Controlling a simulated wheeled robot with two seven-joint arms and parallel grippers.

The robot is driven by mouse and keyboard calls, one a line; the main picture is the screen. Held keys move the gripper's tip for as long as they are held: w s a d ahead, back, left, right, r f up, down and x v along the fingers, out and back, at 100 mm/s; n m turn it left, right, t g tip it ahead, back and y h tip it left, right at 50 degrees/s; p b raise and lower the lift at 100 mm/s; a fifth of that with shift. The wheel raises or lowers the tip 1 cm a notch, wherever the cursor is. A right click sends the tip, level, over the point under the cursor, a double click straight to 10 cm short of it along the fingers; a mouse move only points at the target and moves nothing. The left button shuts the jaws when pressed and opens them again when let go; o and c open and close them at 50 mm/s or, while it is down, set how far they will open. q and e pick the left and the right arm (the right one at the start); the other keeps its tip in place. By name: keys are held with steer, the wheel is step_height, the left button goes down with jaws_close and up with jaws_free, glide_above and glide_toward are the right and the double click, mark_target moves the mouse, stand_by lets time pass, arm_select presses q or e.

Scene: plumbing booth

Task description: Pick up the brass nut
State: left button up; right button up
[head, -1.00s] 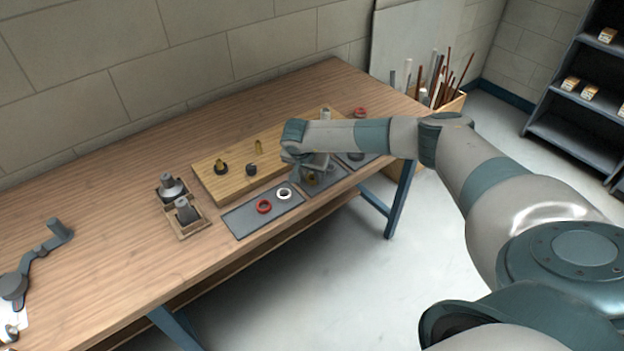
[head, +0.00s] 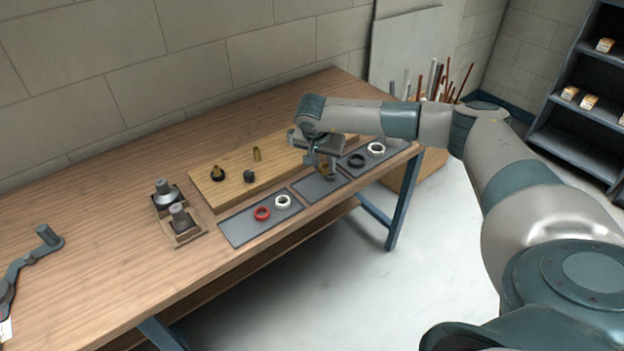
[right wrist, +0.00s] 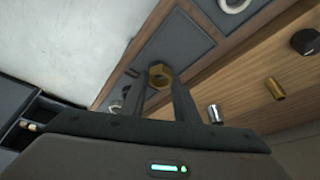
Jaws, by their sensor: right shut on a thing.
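The brass nut (head: 327,171) shows as a small golden spot at the middle grey mat (head: 311,191) in the head view. My right gripper (head: 322,167) points down over the middle mat, shut on the nut. Its two dark fingers (right wrist: 160,82) stand on either side of the nut in the right wrist view. I cannot tell whether the nut touches the mat.
A left mat (head: 240,229) holds a red ring (head: 262,213) and a white ring (head: 283,201). A right mat holds a dark ring (head: 356,160) and a white ring (head: 376,149). A wooden board (head: 225,193) behind carries fittings. A wooden holder (head: 187,236) stands left.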

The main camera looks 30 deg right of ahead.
arm_select(q)
steer(key=shift+f+b, duration=1.35)
steer(key=shift+f, duration=0.4)
arm_select(e)
steer(key=s+d+r, duration=0.2)
steer(key=d+r, duration=0.2)
steer(key=d, duration=0.3)
steer(key=shift+s+r, duration=0.3)
steer(key=shift+s, duration=0.1)
steer(key=shift+d, duration=0.1)
